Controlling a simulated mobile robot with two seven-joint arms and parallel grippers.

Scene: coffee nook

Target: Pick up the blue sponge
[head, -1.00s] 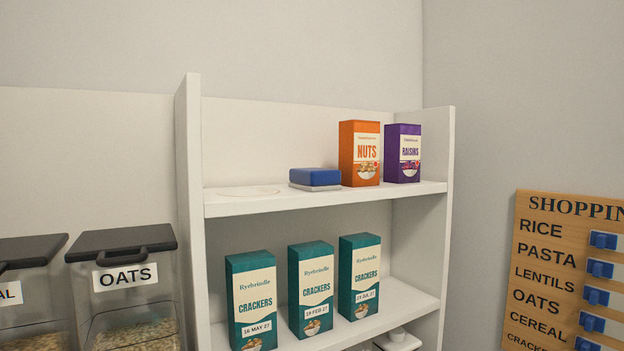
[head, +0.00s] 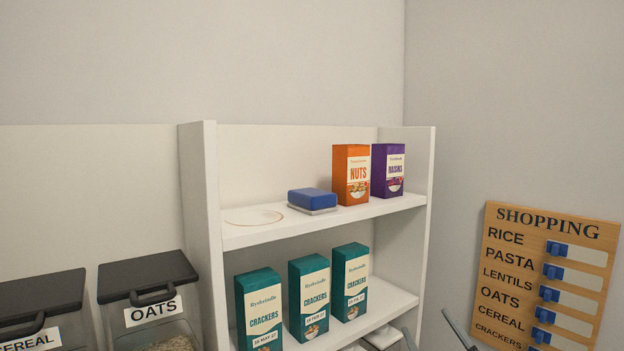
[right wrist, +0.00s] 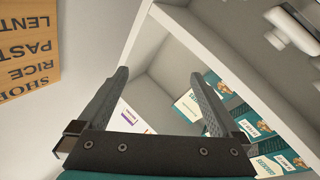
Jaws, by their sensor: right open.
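The blue sponge (head: 313,197) lies flat on the upper shelf, on a thin pale grey piece. It sits left of the orange nuts box, apart from my gripper. My right gripper (head: 428,322) shows at the bottom edge of the head view, lower than the sponge and to its right. In the right wrist view, its two dark fingers (right wrist: 160,75) are apart with nothing between them, facing the shelf unit. I cannot make out the sponge in that view. My left gripper is not in view.
An orange nuts box (head: 351,175) and a purple raisins box (head: 388,171) stand right of the sponge. Several teal cracker boxes (head: 309,297) stand on the shelf below. A faint ring (head: 254,217) marks bare shelf to the left. A shopping board (head: 547,275) hangs at right.

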